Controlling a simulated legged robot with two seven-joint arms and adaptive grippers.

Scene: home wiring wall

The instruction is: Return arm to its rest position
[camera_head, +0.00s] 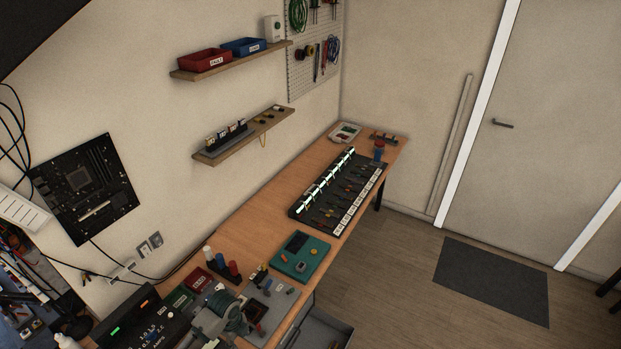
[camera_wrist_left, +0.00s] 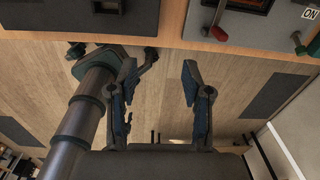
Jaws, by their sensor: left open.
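In the left wrist view my left gripper (camera_wrist_left: 158,85) has its two dark fingers spread wide apart. Nothing is between them; bare wooden floor shows through the gap. The fingers point toward the wooden table edge (camera_wrist_left: 230,46) at the top of that view and stay clear of it. A grey tube with teal rings, which looks like part of my own body, runs along the left of the same view. In the head view a grey and teal mechanism overlaps the bottom of the bench; I cannot make out fingertips there. No right gripper can be made out.
The wooden workbench (camera_head: 236,233) runs along the wall with a teal device (camera_head: 299,257), a breaker rail (camera_head: 338,190) and red, white and blue bottles near the front. Two shelves hang above. An open drawer (camera_head: 325,331) sticks out below.

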